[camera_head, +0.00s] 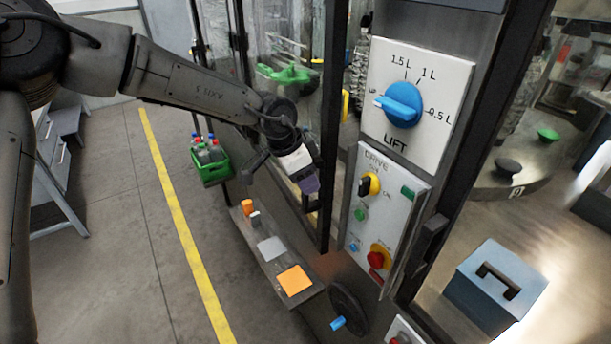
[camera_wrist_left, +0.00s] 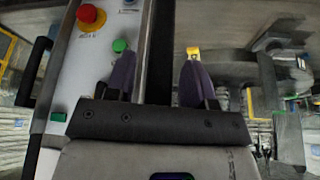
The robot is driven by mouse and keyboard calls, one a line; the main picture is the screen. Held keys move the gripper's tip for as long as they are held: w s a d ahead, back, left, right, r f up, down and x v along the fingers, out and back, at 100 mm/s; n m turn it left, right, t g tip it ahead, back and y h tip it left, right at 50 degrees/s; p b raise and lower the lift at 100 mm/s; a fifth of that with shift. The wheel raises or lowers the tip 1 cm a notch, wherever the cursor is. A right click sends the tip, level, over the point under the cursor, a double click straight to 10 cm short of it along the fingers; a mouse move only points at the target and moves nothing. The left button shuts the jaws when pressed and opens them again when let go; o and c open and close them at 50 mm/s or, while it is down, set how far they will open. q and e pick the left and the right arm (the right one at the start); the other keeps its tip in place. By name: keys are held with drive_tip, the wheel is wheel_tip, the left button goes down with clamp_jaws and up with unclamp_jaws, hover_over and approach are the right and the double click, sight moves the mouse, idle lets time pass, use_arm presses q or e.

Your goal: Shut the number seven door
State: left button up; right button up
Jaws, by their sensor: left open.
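My left gripper (camera_head: 309,183) hangs beside a dark upright frame post (camera_head: 332,110) of the glazed machine, left of the control panels. Clear guard panels (camera_head: 300,45) stand behind my arm. I cannot read a number seven on any door, so I cannot tell which panel it is or how far it stands open. My right gripper is not in view.
The LIFT panel (camera_head: 424,75) has a blue knob; the DRIVE panel (camera_head: 388,195) is below it. A narrow shelf (camera_head: 262,252) holds small items. A green bottle crate (camera_head: 213,170) stands beyond it. A blue box (camera_head: 497,285) is at right. Floor beside the yellow line (camera_head: 180,215) is clear.

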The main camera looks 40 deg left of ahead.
use_arm(q)
drive_tip(key=v, duration=1.3)
drive_tip(key=shift+r, duration=0.2)
drive_tip(key=shift+s+a, duration=0.1)
drive_tip(key=shift+s, duration=0.05)
